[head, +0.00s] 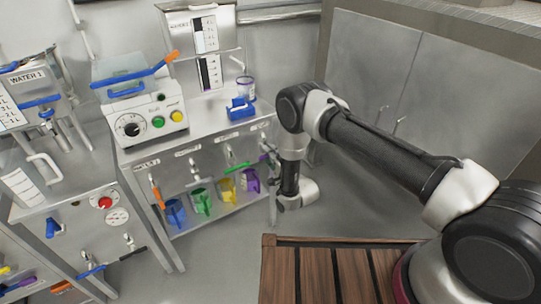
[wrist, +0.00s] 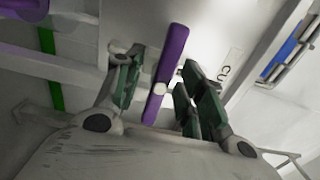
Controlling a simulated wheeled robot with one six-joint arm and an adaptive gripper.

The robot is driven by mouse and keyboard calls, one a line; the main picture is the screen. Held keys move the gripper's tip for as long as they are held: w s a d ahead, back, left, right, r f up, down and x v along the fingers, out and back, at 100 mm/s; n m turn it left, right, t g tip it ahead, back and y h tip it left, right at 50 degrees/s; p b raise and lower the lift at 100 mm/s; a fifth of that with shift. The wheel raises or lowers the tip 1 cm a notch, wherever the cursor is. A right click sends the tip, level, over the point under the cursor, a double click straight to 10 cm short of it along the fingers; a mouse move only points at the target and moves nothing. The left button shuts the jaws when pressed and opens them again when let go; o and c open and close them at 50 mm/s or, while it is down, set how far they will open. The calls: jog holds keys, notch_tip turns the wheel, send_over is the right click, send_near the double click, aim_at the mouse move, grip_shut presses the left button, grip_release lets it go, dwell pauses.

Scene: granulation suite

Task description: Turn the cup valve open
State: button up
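The cup valve has a purple lever (wrist: 167,70) with a pale pivot, next to a label (wrist: 229,67) whose visible letters read "CU". In the wrist view the lever stands near upright, its top tilted right. My gripper (wrist: 162,95) is open, with one finger on each side of the lever; a gap shows on the left, and the right finger is closer. I cannot tell whether it touches. In the head view the purple lever (head: 266,156) is at the right end of the bench front, partly hidden by my wrist, and my fingers are not clearly visible.
A green lever (head: 238,167) and an orange lever (head: 157,193) sit left along the same panel. Blue (head: 175,212), green (head: 201,201), yellow (head: 226,190) and purple (head: 250,181) cups stand on the shelf below. A wooden slatted surface (head: 320,274) lies in front.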

grip_shut()
jog(key=shift+n, duration=0.3)
jog(key=n, duration=0.3)
jog(key=shift+n, duration=0.3)
jog(key=n, duration=1.3)
jog(key=shift+s+f+n, duration=0.1)
jog(key=shift+n, duration=0.2)
